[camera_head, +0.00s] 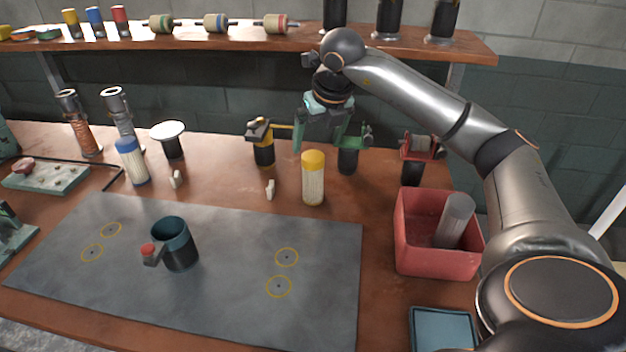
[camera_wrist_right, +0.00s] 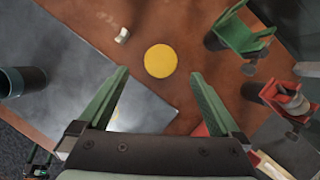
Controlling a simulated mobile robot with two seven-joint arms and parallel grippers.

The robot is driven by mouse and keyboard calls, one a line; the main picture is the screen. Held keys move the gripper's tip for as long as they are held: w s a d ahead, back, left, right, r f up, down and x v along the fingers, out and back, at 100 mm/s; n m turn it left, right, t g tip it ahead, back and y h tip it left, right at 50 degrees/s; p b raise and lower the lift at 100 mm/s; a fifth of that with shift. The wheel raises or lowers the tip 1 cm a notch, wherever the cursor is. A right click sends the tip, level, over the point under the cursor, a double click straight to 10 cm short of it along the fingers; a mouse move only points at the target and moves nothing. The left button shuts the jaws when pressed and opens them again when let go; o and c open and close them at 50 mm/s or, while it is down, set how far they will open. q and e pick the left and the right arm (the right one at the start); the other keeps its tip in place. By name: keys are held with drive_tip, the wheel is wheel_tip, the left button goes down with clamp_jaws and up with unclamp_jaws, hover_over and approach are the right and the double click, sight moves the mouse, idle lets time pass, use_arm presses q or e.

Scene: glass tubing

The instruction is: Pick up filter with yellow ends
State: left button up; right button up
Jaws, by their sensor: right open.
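The filter with yellow ends (camera_head: 313,178) stands upright on the brown table, just behind the grey mat. Its body is pale and ribbed, with a yellow cap on top. In the right wrist view its yellow top (camera_wrist_right: 160,61) shows from above, ahead of and between the finger lines. My right gripper (camera_head: 328,138) is open and empty, with green fingers, above and behind the filter in the head view. The fingers (camera_wrist_right: 158,85) also show apart in the right wrist view. My left gripper is not in view.
A filter with a blue cap (camera_head: 131,160) stands at the left. A dark cup (camera_head: 178,245) stands on the grey mat (camera_head: 220,290). A red bin (camera_head: 437,262) holding a grey cylinder (camera_head: 455,220) is at the right. Green (camera_head: 348,155) and red (camera_head: 412,165) holders stand nearby.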

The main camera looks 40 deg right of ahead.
sight(314, 156)
drive_tip(key=x, duration=0.7)
drive_tip(key=shift+w+d+f, duration=0.1)
drive_tip(key=shift+f, duration=0.25)
drive_tip(key=shift+c, duration=0.2)
clamp_jaws()
drive_tip(key=shift+r, duration=0.1)
